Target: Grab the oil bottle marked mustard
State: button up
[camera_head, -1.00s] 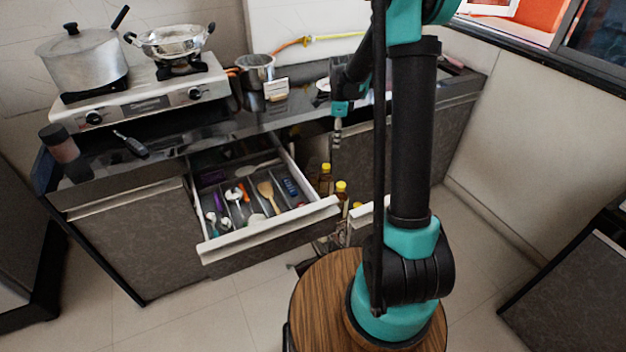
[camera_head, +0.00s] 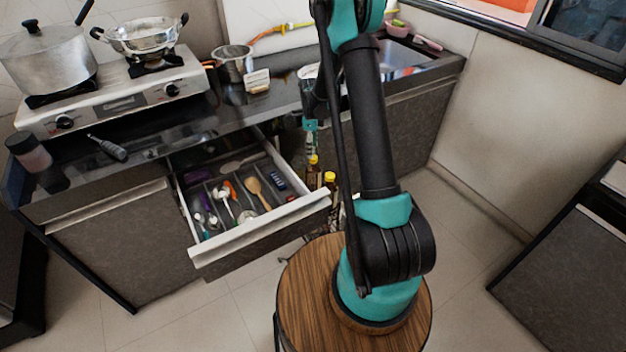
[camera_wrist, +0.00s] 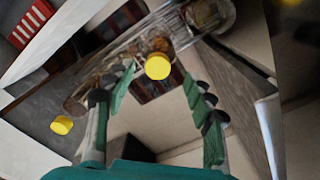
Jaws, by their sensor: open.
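Two bottles with yellow caps, one farther back (camera_head: 314,161) and one nearer (camera_head: 330,179), stand beside the open drawer in the head view. Their labels cannot be read. My gripper (camera_head: 311,142) hangs just above the farther bottle. In the wrist view my gripper (camera_wrist: 158,88) is open and empty, its green fingers spread. One yellow cap (camera_wrist: 157,66) shows between the fingertips; I cannot tell how far below them it lies. Another yellow cap (camera_wrist: 62,125) is outside the left finger. The bottle bodies are mostly hidden.
The open cutlery drawer (camera_head: 262,224) juts out left of the bottles. The countertop (camera_head: 222,125) overhangs behind them, with a stove (camera_head: 118,95) at the left. Several jars (camera_wrist: 205,15) crowd the top of the wrist view. Floor at the right (camera_head: 470,250) is clear.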

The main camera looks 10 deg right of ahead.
send_near(313, 176)
jog(key=shift+w+d+f, duration=0.15)
jog(key=shift+w+f, duration=0.6)
jog(key=shift+w, duration=0.05)
jog(key=shift+w+d+f, duration=0.15)
jog(key=shift+w+f, duration=0.6)
grip_shut()
